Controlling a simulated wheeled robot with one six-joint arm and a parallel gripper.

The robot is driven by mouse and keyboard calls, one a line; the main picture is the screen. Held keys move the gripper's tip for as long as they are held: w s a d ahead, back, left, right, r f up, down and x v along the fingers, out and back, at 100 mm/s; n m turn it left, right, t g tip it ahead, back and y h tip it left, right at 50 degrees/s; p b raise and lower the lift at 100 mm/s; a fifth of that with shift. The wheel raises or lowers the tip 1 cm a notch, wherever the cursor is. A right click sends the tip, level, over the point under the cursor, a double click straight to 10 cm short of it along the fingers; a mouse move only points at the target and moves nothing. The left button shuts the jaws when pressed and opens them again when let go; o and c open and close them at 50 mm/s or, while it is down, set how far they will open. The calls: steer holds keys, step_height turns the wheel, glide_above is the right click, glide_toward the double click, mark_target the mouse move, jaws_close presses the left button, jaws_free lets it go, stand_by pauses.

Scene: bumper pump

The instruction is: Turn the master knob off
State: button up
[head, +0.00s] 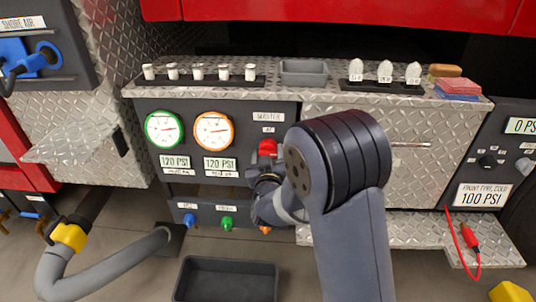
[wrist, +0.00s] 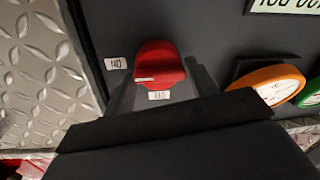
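The red master knob (head: 267,147) is on the dark pump panel, below a MASTER label (head: 268,117). In the wrist view the knob (wrist: 160,62) is upper middle, with a pale pointer line at its lower left. One small white label (wrist: 116,63) is left of it and another (wrist: 158,96) just below; their text is inverted or rotated and hard to read. My gripper (head: 262,165) is at the panel, right by the knob. In the wrist view its fingers (wrist: 163,84) lie on either side of the knob; whether they touch it is unclear.
A green-rimmed gauge (head: 164,129) and an orange-rimmed gauge (head: 213,131) are left of the knob. Coloured valves, one green (head: 227,223), sit below. A shelf above holds several small cups (head: 198,72) and a grey tray (head: 304,72). A grey bin (head: 226,280) is on the floor.

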steer(key=c, duration=0.5)
steer(key=n+p, duration=0.1)
steer(key=n, duration=0.2)
steer(key=shift+r+n+p, duration=0.15)
steer(key=shift+n+p, duration=0.15)
steer(key=shift+n, duration=0.1)
steer(key=n+p, duration=0.1)
steer(key=n, duration=0.1)
steer(key=n+p, duration=0.1)
steer(key=n, duration=0.1)
steer(key=shift+a+g+h, duration=0.1)
steer(key=shift+g+h, duration=0.2)
steer(key=n+p, duration=0.3)
steer(key=n, duration=0.1)
steer(key=shift+w+a+n, duration=0.1)
steer(key=shift+n, duration=0.2)
steer(key=n+h+p, duration=0.1)
steer(key=n+p, duration=0.1)
steer(key=n, duration=0.2)
steer(key=shift+a+n+p, duration=0.1)
steer(key=shift+n+p, duration=0.25)
steer(key=shift+n, duration=0.05)
